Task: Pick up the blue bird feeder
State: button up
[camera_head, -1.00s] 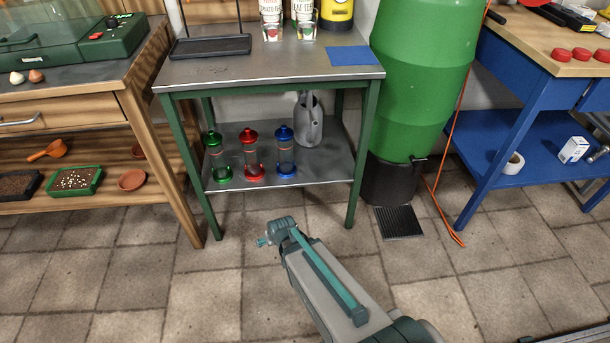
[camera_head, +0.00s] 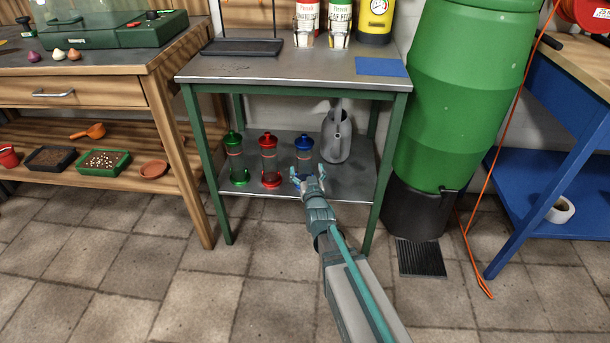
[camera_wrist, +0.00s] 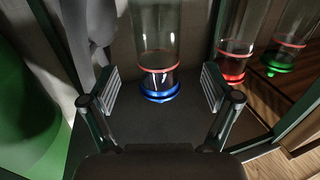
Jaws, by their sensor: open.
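The blue bird feeder (camera_head: 304,147) stands upright on the lower shelf (camera_head: 345,182) of the green-legged table, at the right end of a row of feeders. It has a clear tube and a blue cap. My gripper (camera_head: 308,178) is in front of its lower part and hides its base in the head view. In the wrist view the feeder's clear tube and blue base ring (camera_wrist: 158,93) show ahead, between the two fingers of my open gripper (camera_wrist: 160,90). The fingers are apart from the tube on both sides.
The red feeder (camera_head: 269,160) and the green feeder (camera_head: 236,158) stand just left. A grey watering can (camera_head: 337,135) is behind on the right. The table top (camera_head: 290,70) is above, and its front right leg (camera_head: 383,190) is to the right.

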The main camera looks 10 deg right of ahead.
aim_at(306, 162)
jog(key=shift+w+d+r+b, duration=0.15)
jog(key=shift+w+b, duration=0.5)
jog(key=shift+w, duration=1.15)
jog(key=shift+w+d+b, duration=0.1)
jog(key=shift+w+b, duration=0.55)
jog(key=shift+w, duration=1.1)
grip_shut()
